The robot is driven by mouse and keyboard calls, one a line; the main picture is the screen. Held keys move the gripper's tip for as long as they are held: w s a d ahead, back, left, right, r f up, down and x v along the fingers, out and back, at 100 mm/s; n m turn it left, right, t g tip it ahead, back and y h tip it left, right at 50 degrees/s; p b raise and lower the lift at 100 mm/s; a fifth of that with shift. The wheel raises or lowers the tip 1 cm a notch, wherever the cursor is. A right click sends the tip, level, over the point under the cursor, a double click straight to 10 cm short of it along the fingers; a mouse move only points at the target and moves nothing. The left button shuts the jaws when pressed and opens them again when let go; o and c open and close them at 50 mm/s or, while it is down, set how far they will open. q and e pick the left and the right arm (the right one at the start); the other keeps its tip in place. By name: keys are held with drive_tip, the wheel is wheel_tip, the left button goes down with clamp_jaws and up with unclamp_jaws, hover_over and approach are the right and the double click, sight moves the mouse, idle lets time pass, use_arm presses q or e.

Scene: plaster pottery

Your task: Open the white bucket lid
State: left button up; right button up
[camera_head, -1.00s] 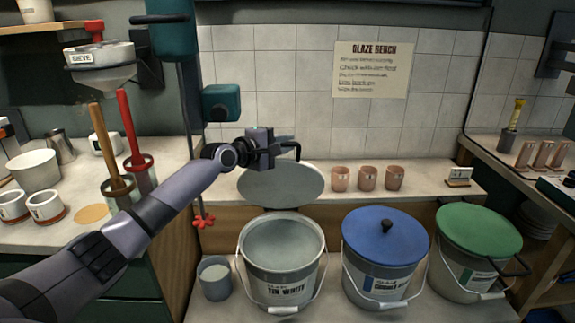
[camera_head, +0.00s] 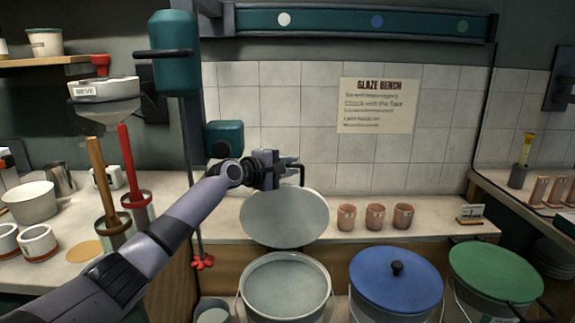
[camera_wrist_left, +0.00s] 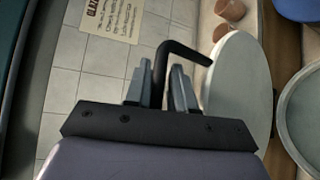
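The white bucket (camera_head: 284,287), labelled Tin White a second ago, stands open at the front of the bench with pale glaze inside. Its pale round lid (camera_head: 284,218) is raised and tilted up behind the bucket's rim; it also shows in the left wrist view (camera_wrist_left: 240,85). A bent black handle (camera_wrist_left: 188,50) reaches from the lid to my left gripper (camera_head: 290,168). In the left wrist view, the fingers of my left gripper (camera_wrist_left: 163,85) are closed around this handle. My right gripper is in no view.
A blue-lidded bucket (camera_head: 396,280) and a green-lidded bucket (camera_head: 495,272) stand to the right. Several small clay cups (camera_head: 375,216) sit on the ledge beside the raised lid. A teal post machine (camera_head: 170,55) stands left of my gripper.

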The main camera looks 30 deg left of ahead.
use_arm(q)
drive_tip(key=shift+o, duration=0.8)
drive_tip(key=shift+w+d+f, duration=0.15)
drive_tip(key=shift+f, duration=0.4)
drive_tip(key=shift+r, duration=0.15)
drive_tip(key=shift+r, duration=0.15)
drive_tip(key=v, duration=0.7)
drive_tip(key=shift+a, duration=0.3)
drive_tip(key=shift+a+r, duration=0.1)
drive_tip(key=shift+r, duration=0.1)
